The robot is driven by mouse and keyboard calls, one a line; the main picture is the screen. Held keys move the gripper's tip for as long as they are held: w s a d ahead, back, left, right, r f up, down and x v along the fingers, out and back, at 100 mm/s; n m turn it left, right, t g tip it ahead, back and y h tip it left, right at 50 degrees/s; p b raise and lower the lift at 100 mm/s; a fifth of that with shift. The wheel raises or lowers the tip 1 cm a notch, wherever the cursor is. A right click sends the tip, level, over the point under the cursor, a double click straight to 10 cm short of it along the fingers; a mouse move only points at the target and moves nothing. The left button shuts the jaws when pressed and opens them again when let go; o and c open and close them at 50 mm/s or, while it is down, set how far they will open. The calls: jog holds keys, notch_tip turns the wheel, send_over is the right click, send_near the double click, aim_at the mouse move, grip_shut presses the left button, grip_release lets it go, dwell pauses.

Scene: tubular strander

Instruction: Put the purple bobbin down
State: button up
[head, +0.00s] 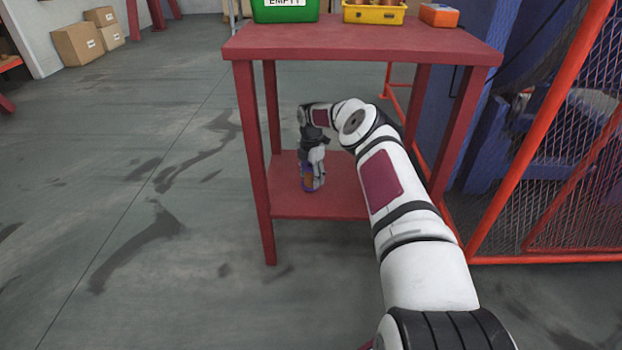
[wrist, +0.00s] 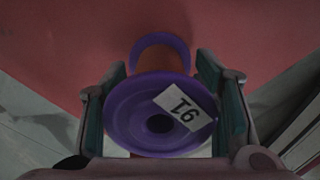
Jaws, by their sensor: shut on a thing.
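In the head view the bobbin (head: 309,184) is small, with an orange-brown middle, over the lower shelf (head: 345,203) of the red table (head: 360,42). My gripper (head: 313,165) is shut on it from above, beneath the tabletop. Whether the bobbin's lower flange touches the shelf I cannot tell.
On the tabletop stand a green bin (head: 285,12) marked EMPTY, a yellow bin (head: 374,13) and an orange box (head: 439,15). Red table legs (head: 253,165) frame the shelf. An orange mesh fence (head: 560,170) stands at right. The shelf around the bobbin looks bare.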

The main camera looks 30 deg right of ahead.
jog(key=shift+r, duration=0.1)
jog(key=shift+f, duration=0.6)
jog(key=o, duration=1.4)
notch_tip(320, 180, up, 9)
jog(key=p, duration=0.3)
jog(key=shift+f, duration=0.15)
